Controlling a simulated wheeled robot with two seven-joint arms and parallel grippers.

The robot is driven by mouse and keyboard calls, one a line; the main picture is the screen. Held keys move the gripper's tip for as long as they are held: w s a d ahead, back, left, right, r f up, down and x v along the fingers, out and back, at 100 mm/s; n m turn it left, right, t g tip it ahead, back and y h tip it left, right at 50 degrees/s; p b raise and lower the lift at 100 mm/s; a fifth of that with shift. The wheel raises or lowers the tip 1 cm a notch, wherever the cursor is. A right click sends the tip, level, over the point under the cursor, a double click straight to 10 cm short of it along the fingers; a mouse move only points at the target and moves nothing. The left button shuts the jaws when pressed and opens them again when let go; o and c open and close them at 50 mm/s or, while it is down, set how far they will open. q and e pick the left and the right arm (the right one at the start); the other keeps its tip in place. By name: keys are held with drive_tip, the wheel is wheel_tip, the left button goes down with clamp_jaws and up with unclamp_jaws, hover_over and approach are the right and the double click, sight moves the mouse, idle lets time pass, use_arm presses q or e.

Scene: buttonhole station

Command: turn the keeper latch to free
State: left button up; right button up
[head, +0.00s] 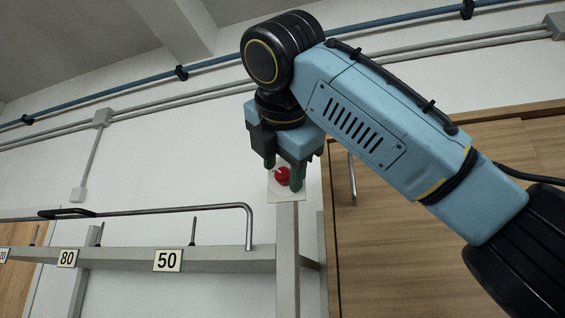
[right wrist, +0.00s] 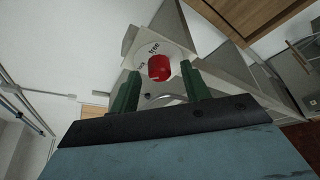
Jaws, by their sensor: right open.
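The keeper latch shows as a red knob (head: 282,176) on a pale plate (head: 287,197) at the top of a grey post in the head view. In the right wrist view the red knob (right wrist: 160,69) sits on the plate (right wrist: 133,48), where the word "free" is printed above it; another label on its left is partly hidden. My right gripper (head: 283,178) is open at the knob. Its green fingers (right wrist: 160,82) show on either side of the knob in the wrist view, with a gap to each. I cannot tell how deep they reach around it. My left gripper is out of view.
A grey rail (head: 215,259) with number plates such as 50 (head: 168,260) and 80 runs left from the post. A bent metal bar (head: 170,210) lies above it. A wooden cabinet (head: 430,240) with a handle stands right of the post. The wall behind is white.

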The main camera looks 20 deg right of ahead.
drive_tip(key=shift+s, duration=0.15)
drive_tip(key=shift+r, duration=0.1)
drive_tip(key=shift+c, duration=0.8)
drive_tip(key=c, duration=0.8)
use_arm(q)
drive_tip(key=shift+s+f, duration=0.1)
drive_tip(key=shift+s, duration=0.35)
use_arm(e)
drive_tip(key=shift+c, duration=0.2)
